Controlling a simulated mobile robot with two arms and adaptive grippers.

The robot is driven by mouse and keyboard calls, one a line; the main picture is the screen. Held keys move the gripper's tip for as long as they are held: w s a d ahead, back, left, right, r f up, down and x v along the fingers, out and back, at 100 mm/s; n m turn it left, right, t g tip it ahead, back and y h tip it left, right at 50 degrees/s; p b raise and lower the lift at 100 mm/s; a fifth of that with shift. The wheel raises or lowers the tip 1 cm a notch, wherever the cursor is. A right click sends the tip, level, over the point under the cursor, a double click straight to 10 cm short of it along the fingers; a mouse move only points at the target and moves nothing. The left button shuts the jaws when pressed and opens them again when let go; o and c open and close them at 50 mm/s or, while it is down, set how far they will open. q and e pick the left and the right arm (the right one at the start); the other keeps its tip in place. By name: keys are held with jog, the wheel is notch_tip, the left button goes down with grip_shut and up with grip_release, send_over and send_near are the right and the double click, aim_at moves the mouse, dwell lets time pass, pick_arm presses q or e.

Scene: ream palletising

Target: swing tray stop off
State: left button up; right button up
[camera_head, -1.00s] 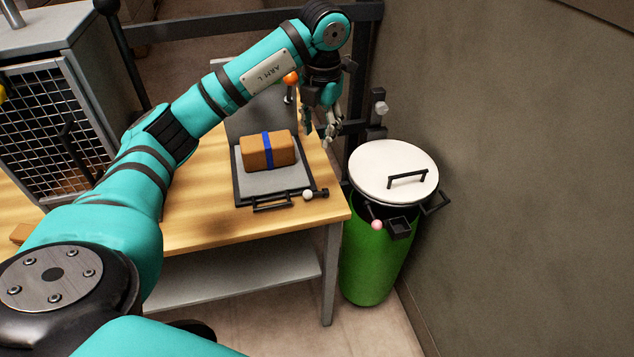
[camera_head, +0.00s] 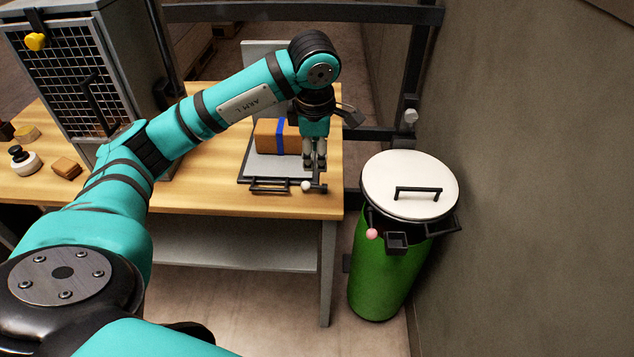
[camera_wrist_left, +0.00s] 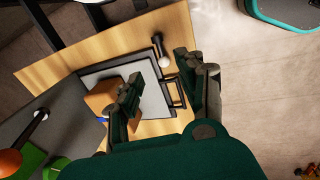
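The tray (camera_head: 252,171) lies on the wooden table with a brown parcel (camera_head: 267,137) with a blue band on it. The tray stop, a short dark bar with a white knob (camera_head: 306,186), is at the tray's front right corner. The stop's white knob also shows in the left wrist view (camera_wrist_left: 164,62). My left gripper (camera_head: 315,166) points down over the tray's right side, just behind the knob. In the left wrist view its fingers (camera_wrist_left: 160,78) are apart with nothing held between them; the knob appears near the fingertips, apart from them. My right gripper is out of view.
A black handle (camera_head: 270,187) runs along the tray's front edge. A green bin (camera_head: 385,270) with a white lid (camera_head: 412,180) stands right of the table. A mesh cabinet (camera_head: 75,75) stands at the left. The table front (camera_head: 220,201) is clear.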

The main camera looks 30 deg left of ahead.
aim_at(318, 186)
pick_arm(q)
jog(key=f, duration=0.3)
jog(key=w+f, duration=0.1)
jog(key=f, duration=0.5)
jog(key=shift+w+a+f, duration=0.35)
jog(key=shift+a+f, duration=0.05)
jog(key=shift+w+f, duration=0.15)
jog(key=shift+f, duration=0.45)
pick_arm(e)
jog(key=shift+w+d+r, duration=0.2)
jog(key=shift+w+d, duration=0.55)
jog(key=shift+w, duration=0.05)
pick_arm(q)
jog(key=shift+a, duration=0.1)
grip_shut()
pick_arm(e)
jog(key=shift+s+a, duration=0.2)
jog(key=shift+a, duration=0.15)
